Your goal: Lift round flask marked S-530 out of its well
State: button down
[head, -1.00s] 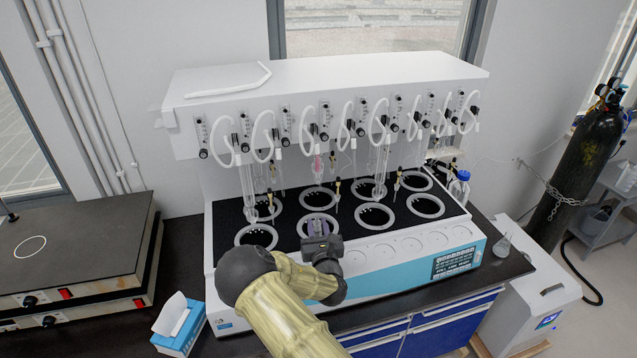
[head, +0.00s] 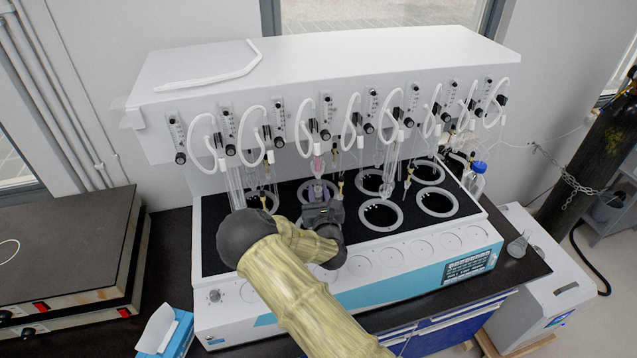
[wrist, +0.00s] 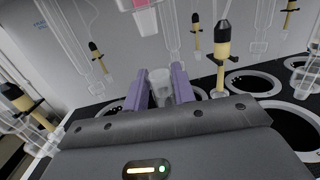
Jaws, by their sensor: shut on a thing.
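My gripper (head: 318,190) is over the second column of wells from the left on the distiller. In the wrist view its purple fingers (wrist: 160,88) are shut on the clear glass neck of a round flask (wrist: 159,78). The neck's open mouth points up between the fingers. The flask's body is hidden behind the gripper, and no S-530 marking is legible. I cannot tell how far the flask stands above its well.
A glass tube with pink inside (wrist: 146,20) hangs just above and beyond the flask's mouth. Glass condensers (head: 390,165) and black-capped tan fittings (wrist: 222,50) hang close around. Open ringed wells (head: 381,215) lie to the right. A blue-capped bottle (head: 475,178) stands at the right end.

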jog(key=shift+w, duration=0.3)
jog(key=shift+r, duration=0.1)
jog(key=shift+s+d, duration=0.1)
jog(key=shift+s, duration=0.15)
jog(key=shift+s+d+r+p, duration=0.1)
jog(key=shift+s+d+p, duration=0.1)
jog(key=shift+s+p, duration=0.35)
jog(key=shift+s+d+p, duration=0.2)
jog(key=shift+s, duration=0.6)
jog(key=shift+s+d+r+p, duration=0.1)
jog(key=shift+s+d+p, duration=0.1)
jog(key=shift+s+p, duration=0.35)
jog(key=s+d, duration=0.2)
jog(key=s, duration=0.7)
jog(key=s+d+p, duration=0.1)
jog(key=s+d, duration=0.2)
jog(key=s, duration=0.5)
jog(key=shift+s, duration=0.35)
jog(key=shift+r, duration=0.1)
